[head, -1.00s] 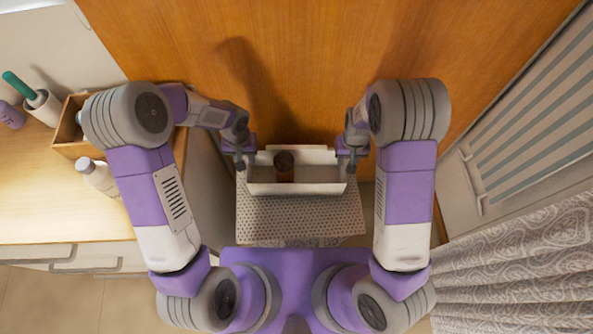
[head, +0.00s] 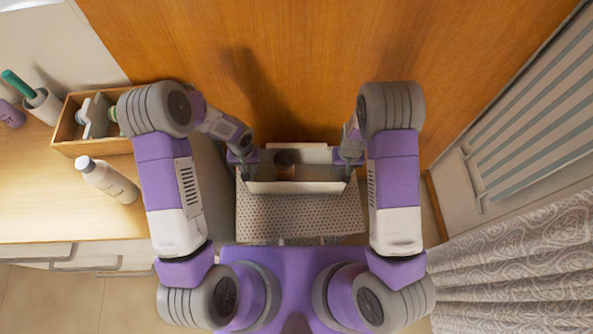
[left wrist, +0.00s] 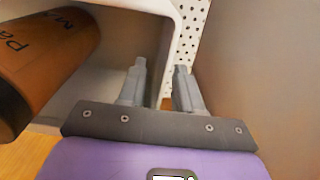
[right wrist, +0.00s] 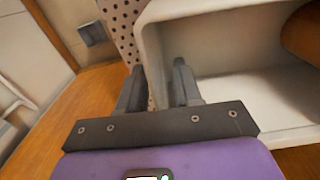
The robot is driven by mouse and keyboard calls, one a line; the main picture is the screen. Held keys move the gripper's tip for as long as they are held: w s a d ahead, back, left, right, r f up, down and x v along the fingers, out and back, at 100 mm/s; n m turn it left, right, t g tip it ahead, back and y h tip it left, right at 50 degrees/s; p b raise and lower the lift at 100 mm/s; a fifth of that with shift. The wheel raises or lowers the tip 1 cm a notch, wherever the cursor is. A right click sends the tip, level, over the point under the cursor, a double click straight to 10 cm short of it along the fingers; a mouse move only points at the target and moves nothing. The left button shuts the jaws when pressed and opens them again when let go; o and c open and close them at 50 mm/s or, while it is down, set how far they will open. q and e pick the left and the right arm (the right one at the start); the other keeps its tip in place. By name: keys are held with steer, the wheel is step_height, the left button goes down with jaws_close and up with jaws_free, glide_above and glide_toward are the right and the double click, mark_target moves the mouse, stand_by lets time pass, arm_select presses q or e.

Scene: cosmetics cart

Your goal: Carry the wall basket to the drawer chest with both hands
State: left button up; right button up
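The white wall basket (head: 297,188) is in front of me in the head view, long side across. My right gripper (head: 350,165) is at the right end, likewise astride the wall (right wrist: 158,75). The drawer chest (head: 45,215), with a pale wood top, is at the left.
A perforated grey panel (head: 300,215) is just below the basket in the head view. A wooden organiser box (head: 75,150), a white bottle (head: 108,180) and a white cup (head: 42,105) occupy the chest top. A patterned curtain (head: 520,260) hangs at right.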

arm_select(q)
jaws_close()
arm_select(e)
jaws_close()
arm_select(q)
steer(key=shift+r, duration=0.15)
arm_select(e)
steer(key=shift+r, duration=0.15)
